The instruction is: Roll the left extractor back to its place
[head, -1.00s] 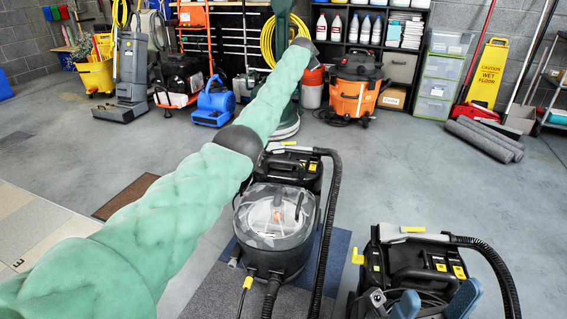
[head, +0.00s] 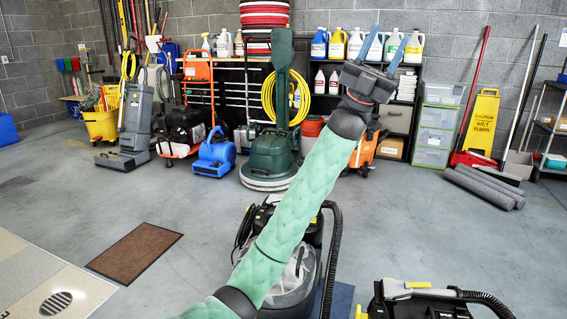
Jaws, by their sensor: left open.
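The left extractor (head: 292,292), black with a clear dome, stands at the bottom centre. My green left arm crosses in front of it and hides part of it. Its black hose curves down its right side, and its lower part is cut off by the picture's edge. My left gripper (head: 390,33) is raised high at the upper right, open and empty, with its two blue fingers pointing up. It is well apart from the extractor. My right gripper is not in view.
A second extractor (head: 425,304) stands at the bottom right, beside a bit of blue mat (head: 342,298). A brown mat (head: 136,250) lies at left. A green floor machine (head: 268,158), blue blower (head: 215,153) and shelves line the back. Grey floor between is clear.

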